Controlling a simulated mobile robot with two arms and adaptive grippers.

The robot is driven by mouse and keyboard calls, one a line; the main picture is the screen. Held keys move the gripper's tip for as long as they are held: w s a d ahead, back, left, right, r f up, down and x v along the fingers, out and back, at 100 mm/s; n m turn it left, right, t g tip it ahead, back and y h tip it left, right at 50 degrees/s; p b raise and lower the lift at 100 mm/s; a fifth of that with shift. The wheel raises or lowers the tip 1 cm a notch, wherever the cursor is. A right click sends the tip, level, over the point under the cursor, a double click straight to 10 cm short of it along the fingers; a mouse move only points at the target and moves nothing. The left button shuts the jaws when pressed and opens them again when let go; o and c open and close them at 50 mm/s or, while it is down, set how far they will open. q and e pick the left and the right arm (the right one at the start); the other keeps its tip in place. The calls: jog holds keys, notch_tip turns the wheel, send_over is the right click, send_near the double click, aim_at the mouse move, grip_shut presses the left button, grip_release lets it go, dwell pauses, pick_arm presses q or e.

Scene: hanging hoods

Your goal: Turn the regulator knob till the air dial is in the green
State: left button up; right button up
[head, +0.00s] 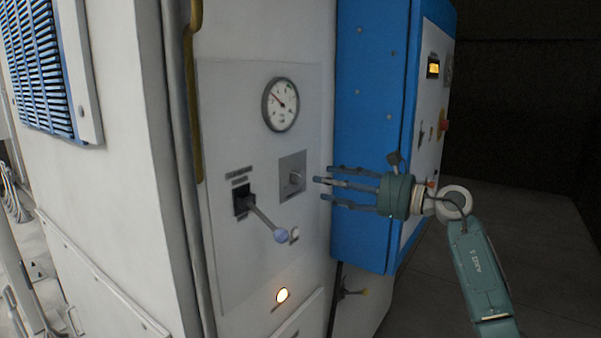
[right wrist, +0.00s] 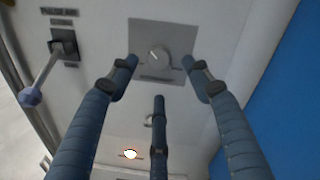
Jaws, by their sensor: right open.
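The regulator knob (head: 296,177) is a small grey knob on a square grey plate on the white panel. In the right wrist view the knob (right wrist: 159,58) lies ahead, between the spread fingers. The air dial (head: 281,104) is a round white gauge above the knob; its needle points to the upper left, and I cannot make out the green band clearly. My right gripper (head: 325,183) is open and empty, to the right of the knob with its fingers toward it, apart from it. In the right wrist view the gripper (right wrist: 160,80) shows three blue fingers. My left gripper is not in view.
A lever with a pale blue ball (head: 280,236) juts out left of and below the knob. A lit lamp (head: 282,295) is lower on the panel. A blue cabinet (head: 365,130) stands right of the panel, behind my right gripper. A yellow pipe (head: 190,100) runs down the left.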

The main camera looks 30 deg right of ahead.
aim_at(302, 177)
jog(key=p+x, duration=0.1)
jog(key=x, duration=0.1)
jog(key=p+x, duration=0.1)
jog(key=x, duration=0.3)
jog(key=shift+a+r+p, duration=0.1)
jog(key=shift+r+p, duration=0.2)
jog(key=shift+p, duration=0.1)
jog(key=shift+w+a+f, duration=0.25)
jog(key=shift+w, duration=0.35)
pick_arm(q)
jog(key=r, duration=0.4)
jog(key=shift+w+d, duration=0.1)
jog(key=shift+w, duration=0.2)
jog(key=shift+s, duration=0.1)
pick_arm(e)
jog(key=c, duration=1.2)
